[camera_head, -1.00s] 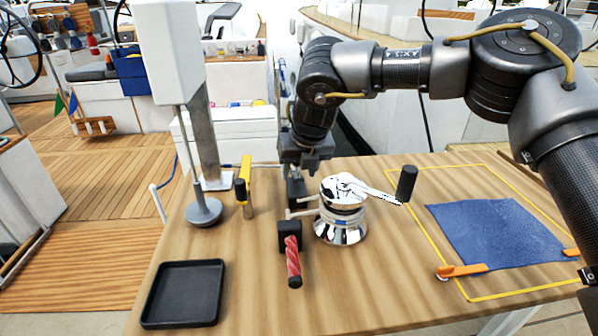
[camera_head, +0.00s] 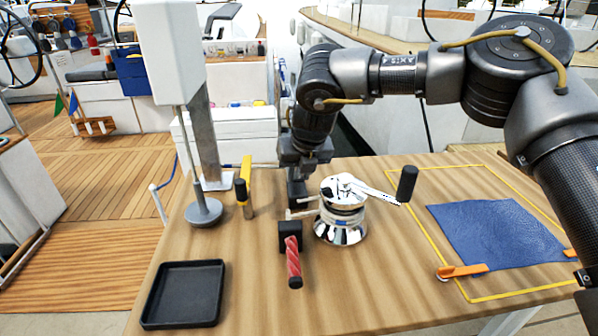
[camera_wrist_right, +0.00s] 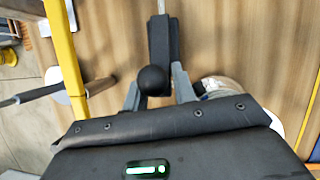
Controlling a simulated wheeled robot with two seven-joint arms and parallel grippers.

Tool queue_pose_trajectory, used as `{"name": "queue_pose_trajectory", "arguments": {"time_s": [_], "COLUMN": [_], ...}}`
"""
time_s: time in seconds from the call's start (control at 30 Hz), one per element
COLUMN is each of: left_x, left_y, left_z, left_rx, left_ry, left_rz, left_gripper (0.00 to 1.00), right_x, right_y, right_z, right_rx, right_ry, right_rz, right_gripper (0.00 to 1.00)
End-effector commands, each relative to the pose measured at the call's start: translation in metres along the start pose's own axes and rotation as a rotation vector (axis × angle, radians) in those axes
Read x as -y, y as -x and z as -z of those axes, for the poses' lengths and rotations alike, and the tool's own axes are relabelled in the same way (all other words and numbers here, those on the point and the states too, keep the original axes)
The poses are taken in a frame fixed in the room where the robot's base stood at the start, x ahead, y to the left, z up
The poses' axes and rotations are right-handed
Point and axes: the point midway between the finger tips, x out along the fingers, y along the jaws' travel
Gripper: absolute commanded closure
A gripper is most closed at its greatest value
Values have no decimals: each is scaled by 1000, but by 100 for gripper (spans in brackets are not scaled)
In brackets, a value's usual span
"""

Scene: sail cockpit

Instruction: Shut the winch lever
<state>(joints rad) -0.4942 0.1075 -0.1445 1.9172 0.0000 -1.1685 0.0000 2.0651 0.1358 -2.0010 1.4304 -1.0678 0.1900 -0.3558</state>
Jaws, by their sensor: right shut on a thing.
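The chrome winch (camera_head: 341,222) stands on the wooden table. Its silver handle with a black grip (camera_head: 407,183) points right. My right gripper (camera_head: 298,200) is low over the table, just left of the winch. In the right wrist view its two fingers (camera_wrist_right: 158,92) are closed around a black part with a round black knob (camera_wrist_right: 152,80). I take this for the winch lever; the head view mostly hides it. The winch edge (camera_wrist_right: 225,88) shows right of the fingers. My left gripper is not in view.
A yellow-and-black tool (camera_head: 245,187) and a grey round base (camera_head: 204,212) stand to the left. A black tray (camera_head: 150,310) is at front left, a blue cloth (camera_head: 500,235) at right.

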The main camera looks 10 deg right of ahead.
Motion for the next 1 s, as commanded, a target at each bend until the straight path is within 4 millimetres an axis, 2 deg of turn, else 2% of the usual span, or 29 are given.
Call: {"name": "queue_pose_trajectory", "arguments": {"time_s": [0.13,0.4,0.73,0.77,0.9,1.0], "left_x": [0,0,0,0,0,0], "left_y": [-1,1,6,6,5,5], "left_z": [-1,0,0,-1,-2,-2], "left_rx": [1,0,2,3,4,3], "left_ry": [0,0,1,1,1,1], "left_rz": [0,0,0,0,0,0], "left_gripper": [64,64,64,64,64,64], "right_x": [-1,-1,-1,-1,-1,-1], "right_y": [-9,-21,-23,-23,-22,-21], "right_z": [13,28,30,30,29,28], "right_rx": [-11,-18,-14,-14,-10,-8], "right_ry": [2,5,4,4,3,3], "right_rz": [-4,-3,-1,-1,-1,-1], "right_gripper": [100,100,100,71,52,52]}}
